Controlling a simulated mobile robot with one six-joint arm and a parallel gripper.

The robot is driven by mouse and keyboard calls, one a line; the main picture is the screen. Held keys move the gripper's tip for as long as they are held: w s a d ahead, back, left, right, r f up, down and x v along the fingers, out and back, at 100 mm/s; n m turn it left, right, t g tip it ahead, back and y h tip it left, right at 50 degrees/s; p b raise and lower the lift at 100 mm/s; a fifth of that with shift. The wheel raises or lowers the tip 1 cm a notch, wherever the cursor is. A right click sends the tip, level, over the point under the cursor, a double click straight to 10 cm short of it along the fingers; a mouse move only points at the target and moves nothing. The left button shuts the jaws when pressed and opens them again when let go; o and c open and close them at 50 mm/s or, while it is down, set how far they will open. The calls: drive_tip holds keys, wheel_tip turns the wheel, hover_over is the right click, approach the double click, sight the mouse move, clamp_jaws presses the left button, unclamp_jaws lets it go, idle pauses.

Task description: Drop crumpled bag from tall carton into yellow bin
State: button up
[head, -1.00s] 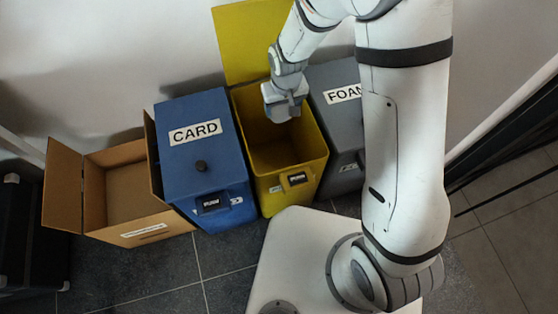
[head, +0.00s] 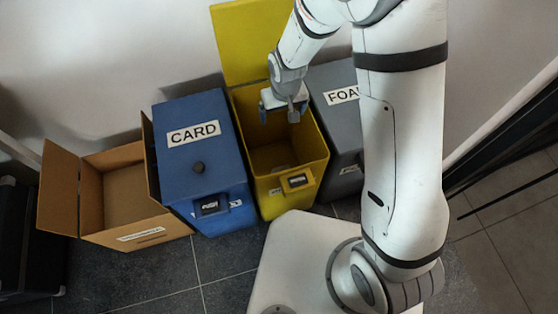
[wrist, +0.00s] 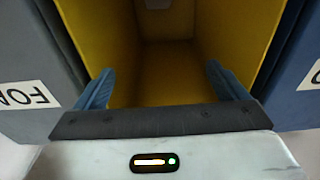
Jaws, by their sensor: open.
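The yellow bin (head: 308,150) stands open with its lid (head: 245,40) raised against the wall. My gripper (head: 279,116) is over the bin's mouth with its blue fingers apart. In the wrist view, nothing shows between the fingertips (wrist: 158,76), and the yellow inner walls (wrist: 185,75) lie beyond them. A whitish patch also shows at the wrist view's top edge. The brown carton (head: 122,192) at the left is open, and no bag shows inside it.
The blue CARD bin (head: 205,170) with a closed lid stands left of the yellow bin. The grey FOAM bin (head: 340,125) stands close on its right. A black case (head: 30,240) is at the far left. The dark tiled floor in front is clear.

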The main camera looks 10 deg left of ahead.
wheel_tip(320, 180, up, 8)
drive_tip(key=p, duration=0.2)
drive_tip(key=shift+s+d+f+p, duration=0.15)
drive_tip(key=shift+s+d+p, duration=0.1)
drive_tip(key=shift+s+p, duration=0.2)
